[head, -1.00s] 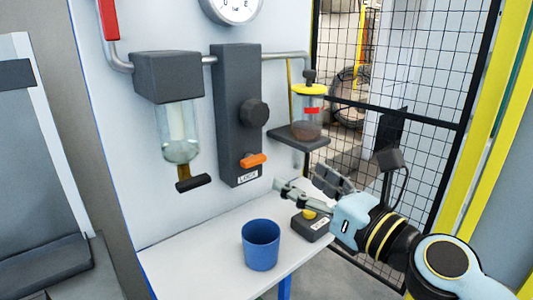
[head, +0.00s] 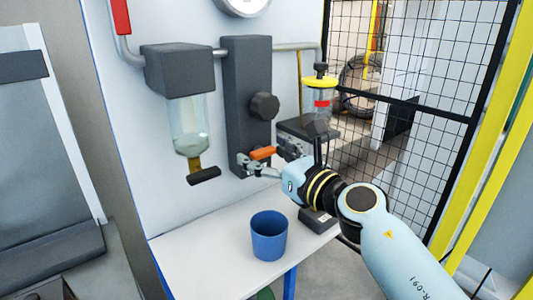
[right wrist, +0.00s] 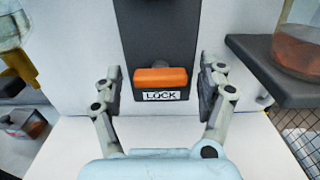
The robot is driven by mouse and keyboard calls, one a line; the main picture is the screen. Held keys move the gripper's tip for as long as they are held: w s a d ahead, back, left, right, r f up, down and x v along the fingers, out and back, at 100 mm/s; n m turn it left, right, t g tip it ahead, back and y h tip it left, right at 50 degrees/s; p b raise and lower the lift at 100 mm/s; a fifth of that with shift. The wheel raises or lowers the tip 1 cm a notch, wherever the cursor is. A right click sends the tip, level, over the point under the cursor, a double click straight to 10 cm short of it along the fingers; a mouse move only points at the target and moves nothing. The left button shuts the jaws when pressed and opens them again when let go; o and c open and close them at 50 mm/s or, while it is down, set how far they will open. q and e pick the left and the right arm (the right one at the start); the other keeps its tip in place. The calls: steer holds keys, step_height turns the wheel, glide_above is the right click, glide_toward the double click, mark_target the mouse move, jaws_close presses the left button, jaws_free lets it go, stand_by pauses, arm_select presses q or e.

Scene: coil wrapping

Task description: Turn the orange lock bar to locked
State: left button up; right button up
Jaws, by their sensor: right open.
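The orange lock bar (head: 263,153) sits low on the dark grey upright panel (head: 246,85) on the wall. In the right wrist view the bar (right wrist: 160,77) lies about horizontal, just above a white label reading LOCK (right wrist: 160,96). My right gripper (head: 266,165) is at the bar in the head view. In the wrist view its open fingers (right wrist: 158,85) stand on both sides of the bar, with a gap at each side. In the head view the gripper hides the label. My left gripper is not in view.
A dark round knob (head: 264,106) is above the bar. A glass bowl with a dark drain handle (head: 204,176) hangs to the left. A yellow-capped jar (head: 321,95) stands on a shelf to the right. A blue cup (head: 269,236) stands on the white table (head: 210,250) below.

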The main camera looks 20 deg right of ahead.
steer(key=c, duration=1.2)
steer(key=m+p, duration=0.3)
steer(key=m, duration=0.1)
steer(key=shift+r, duration=0.15)
steer(key=m+p, duration=0.3)
steer(key=m, duration=0.1)
steer(key=shift+m, duration=0.3)
steer(key=m+p, duration=0.1)
steer(key=m, duration=0.2)
steer(key=shift+m, duration=0.3)
steer(key=m, duration=0.5)
steer(key=shift+f+m, duration=0.25)
steer(key=shift+m, duration=0.05)
